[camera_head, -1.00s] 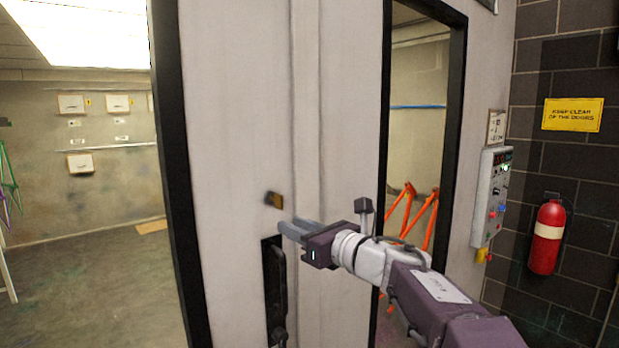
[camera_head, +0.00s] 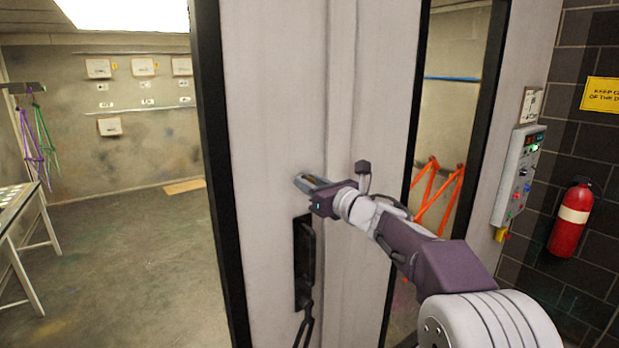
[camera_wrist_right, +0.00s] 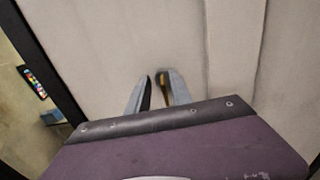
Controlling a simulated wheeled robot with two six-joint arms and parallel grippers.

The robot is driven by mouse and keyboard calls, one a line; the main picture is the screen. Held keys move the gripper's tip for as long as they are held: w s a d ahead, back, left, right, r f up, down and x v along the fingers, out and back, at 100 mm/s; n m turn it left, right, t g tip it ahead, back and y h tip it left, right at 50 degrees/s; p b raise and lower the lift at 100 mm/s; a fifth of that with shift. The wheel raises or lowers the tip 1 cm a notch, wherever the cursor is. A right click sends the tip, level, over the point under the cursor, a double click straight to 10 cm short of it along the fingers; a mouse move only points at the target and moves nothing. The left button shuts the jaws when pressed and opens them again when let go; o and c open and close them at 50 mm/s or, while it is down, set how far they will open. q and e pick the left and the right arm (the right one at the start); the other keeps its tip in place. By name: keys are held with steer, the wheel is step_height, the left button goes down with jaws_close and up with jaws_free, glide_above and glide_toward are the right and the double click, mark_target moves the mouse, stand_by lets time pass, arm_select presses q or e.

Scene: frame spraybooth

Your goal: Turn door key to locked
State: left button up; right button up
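The pale door panel (camera_head: 270,100) fills the middle of the head view. A black pull handle (camera_head: 303,262) sits on it. My right gripper (camera_head: 308,182) is at the lock spot just above the handle, its fingertips close to the door face. In the right wrist view its two fingers (camera_wrist_right: 156,82) stand apart. The small brass-coloured key (camera_wrist_right: 163,84) shows between them, close to the right finger; I cannot tell if it touches. In the head view the fingers mostly hide the key. My left gripper is in neither view.
A grey control box (camera_head: 518,172) and a red fire extinguisher (camera_head: 570,220) are on the right. A narrow window with orange stands (camera_head: 437,190) behind it is right of the handle. Left of the door's black edge (camera_head: 222,180) is an open room with clear floor (camera_head: 130,260).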

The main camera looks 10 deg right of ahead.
steer(key=shift+d, duration=0.4)
jaws_close()
